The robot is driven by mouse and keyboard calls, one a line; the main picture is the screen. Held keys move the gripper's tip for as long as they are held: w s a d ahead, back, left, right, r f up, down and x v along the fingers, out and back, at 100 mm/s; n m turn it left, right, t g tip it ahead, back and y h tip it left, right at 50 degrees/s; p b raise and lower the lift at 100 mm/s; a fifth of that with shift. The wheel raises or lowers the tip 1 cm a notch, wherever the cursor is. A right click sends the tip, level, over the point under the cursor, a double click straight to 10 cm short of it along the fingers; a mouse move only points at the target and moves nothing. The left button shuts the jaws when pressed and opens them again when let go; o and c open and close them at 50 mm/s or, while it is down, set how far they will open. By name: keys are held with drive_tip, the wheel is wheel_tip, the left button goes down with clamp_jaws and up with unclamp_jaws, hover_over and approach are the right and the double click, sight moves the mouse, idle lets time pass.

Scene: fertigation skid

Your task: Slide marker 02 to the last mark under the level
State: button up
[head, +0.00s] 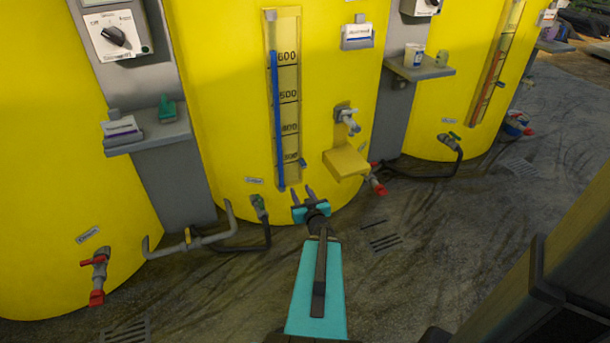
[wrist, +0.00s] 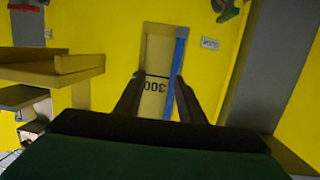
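The middle yellow tank (head: 225,110) carries an upright sight gauge (head: 289,80) with a blue column (head: 277,120). The column's top stands a little above the 600 line. A small dark blue piece (head: 302,162), probably marker 02, sits at the gauge's right edge, about level with the 300 line; no number on it is readable. My gripper (head: 303,192) is open and empty, below and in front of the gauge's lower end.
A grey shelf (head: 148,137) stands left. Another tank's gauge (head: 493,70) has a red column.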

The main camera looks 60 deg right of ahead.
drive_tip(key=t+b, duration=0.2)
drive_tip(key=b, duration=0.1)
approach(304, 166)
drive_tip(key=s+a+f, duration=0.1)
drive_tip(key=s+a, duration=0.2)
drive_tip(key=shift+s+d+r+n+t, duration=0.2)
drive_tip(key=shift+s+d+n+t, duration=0.15)
drive_tip(key=shift+n, duration=0.15)
drive_tip(key=shift+b+x, duration=1.9)
drive_tip(key=shift+x, duration=5)
drive_tip(key=shift+c, duration=0.2)
clamp_jaws()
